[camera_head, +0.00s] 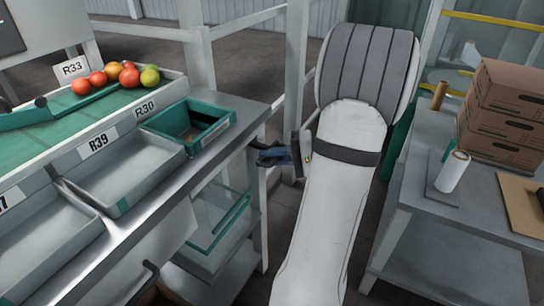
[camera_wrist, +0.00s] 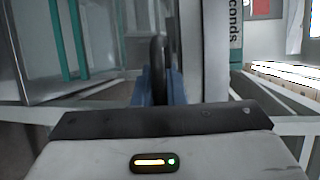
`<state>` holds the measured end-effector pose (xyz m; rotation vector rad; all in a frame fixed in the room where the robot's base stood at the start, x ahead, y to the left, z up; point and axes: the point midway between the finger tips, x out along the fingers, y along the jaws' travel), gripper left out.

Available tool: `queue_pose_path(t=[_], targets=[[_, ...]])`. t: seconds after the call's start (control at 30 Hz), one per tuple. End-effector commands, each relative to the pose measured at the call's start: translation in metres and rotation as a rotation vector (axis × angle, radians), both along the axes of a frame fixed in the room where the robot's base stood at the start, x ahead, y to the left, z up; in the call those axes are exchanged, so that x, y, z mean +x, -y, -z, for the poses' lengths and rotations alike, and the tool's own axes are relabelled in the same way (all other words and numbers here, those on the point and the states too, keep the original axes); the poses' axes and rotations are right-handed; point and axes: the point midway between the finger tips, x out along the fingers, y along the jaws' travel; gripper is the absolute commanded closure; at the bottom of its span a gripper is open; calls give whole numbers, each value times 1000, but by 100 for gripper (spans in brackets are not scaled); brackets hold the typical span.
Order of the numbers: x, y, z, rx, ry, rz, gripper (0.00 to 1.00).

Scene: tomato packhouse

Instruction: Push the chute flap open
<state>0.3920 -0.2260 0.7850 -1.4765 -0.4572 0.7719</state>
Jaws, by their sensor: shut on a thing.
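My gripper (camera_head: 272,156) is at the right end of the grey bench, in front of its side. In the wrist view, the blue fingers of my gripper (camera_wrist: 158,92) are shut on a dark upright handle (camera_wrist: 158,55). A pale upright panel (camera_wrist: 205,50) stands just right of the handle, beside a teal strip marked "conds". I cannot tell for certain which surface is the chute flap, or whether the handle belongs to it. In the head view my gripper hides most of the held part.
Grey trays (camera_head: 125,172) and a teal crate (camera_head: 190,125) sit on the bench (camera_head: 240,112). Several tomatoes (camera_head: 120,75) lie behind them. A clear bin (camera_head: 218,215) stands below.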

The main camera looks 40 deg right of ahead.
Motion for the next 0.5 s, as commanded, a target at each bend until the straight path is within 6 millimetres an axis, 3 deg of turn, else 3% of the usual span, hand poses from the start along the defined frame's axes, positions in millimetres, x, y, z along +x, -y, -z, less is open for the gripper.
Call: queue_pose_path(t=[0.27, 0.5], targets=[[1, 0, 15, 1, -1, 0, 100], [7, -3, 64, 2, -2, 0, 100]])
